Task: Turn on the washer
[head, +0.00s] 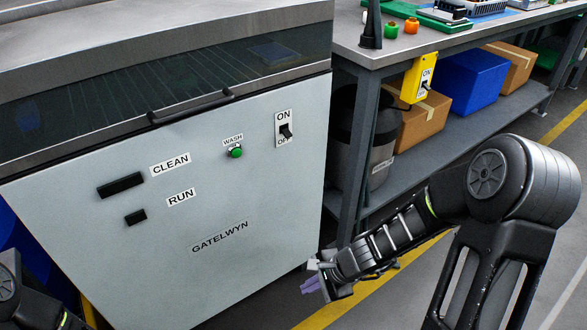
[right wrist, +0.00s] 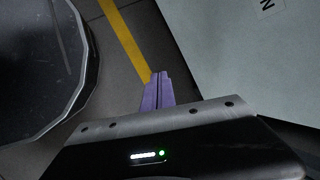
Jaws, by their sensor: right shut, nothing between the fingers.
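The washer (head: 200,200) is a pale grey cabinet with a dark glass-fronted lid, filling the left of the head view. On its front are an ON/OFF toggle switch (head: 285,131) and a green WASH button (head: 236,152). The toggle's lever position is hard to tell. My right gripper (head: 308,285) has purple fingers, low beside the washer's lower right edge and well below the switch. In the right wrist view its fingers (right wrist: 158,90) are together with nothing between them, above the floor. My left arm shows at the lower left, but its gripper is out of view.
A workbench (head: 350,50) stands right of the washer, with a yellow ON/OFF switch box (head: 418,78) on its edge. A dark bin (head: 375,150), cardboard boxes and a blue crate (head: 470,80) sit beneath. Open floor with a yellow line lies in front.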

